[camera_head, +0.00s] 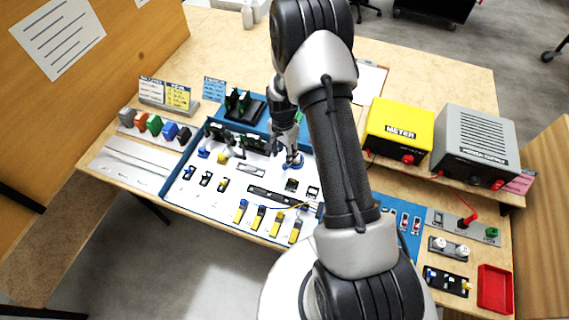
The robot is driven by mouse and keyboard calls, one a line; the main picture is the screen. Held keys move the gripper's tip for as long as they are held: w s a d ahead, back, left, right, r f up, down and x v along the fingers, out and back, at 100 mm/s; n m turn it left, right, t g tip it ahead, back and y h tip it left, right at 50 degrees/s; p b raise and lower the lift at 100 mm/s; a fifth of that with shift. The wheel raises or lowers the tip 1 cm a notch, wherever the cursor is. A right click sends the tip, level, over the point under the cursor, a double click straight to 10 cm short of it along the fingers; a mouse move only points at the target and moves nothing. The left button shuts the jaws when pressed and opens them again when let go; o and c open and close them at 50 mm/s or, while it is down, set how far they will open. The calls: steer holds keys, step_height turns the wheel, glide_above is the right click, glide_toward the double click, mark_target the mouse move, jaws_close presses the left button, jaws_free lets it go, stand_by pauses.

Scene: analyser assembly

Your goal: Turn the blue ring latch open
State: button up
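A small round blue part, which looks like the blue ring latch (291,165), sits on the white panel of the blue-framed board (228,204). My gripper (292,153) points down right over it, with its fingertips at or just above the ring. I cannot tell whether they touch it. The fingers are small and partly hidden by my arm, so their opening is not clear. The ring's turn position is too small to read.
Several yellow-and-black parts (258,217) line the board's front, with blue and yellow pieces at left. Dark green holders (243,104) stand behind. A yellow meter (398,130) and grey box (474,145) stand at right. A red tray (495,288) lies at front right.

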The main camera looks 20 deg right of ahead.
step_height(320, 180, down, 6)
steer(key=shift+f+b, duration=0.1)
steer(key=shift+b, duration=0.35)
steer(key=shift+c, duration=0.2)
jaws_close()
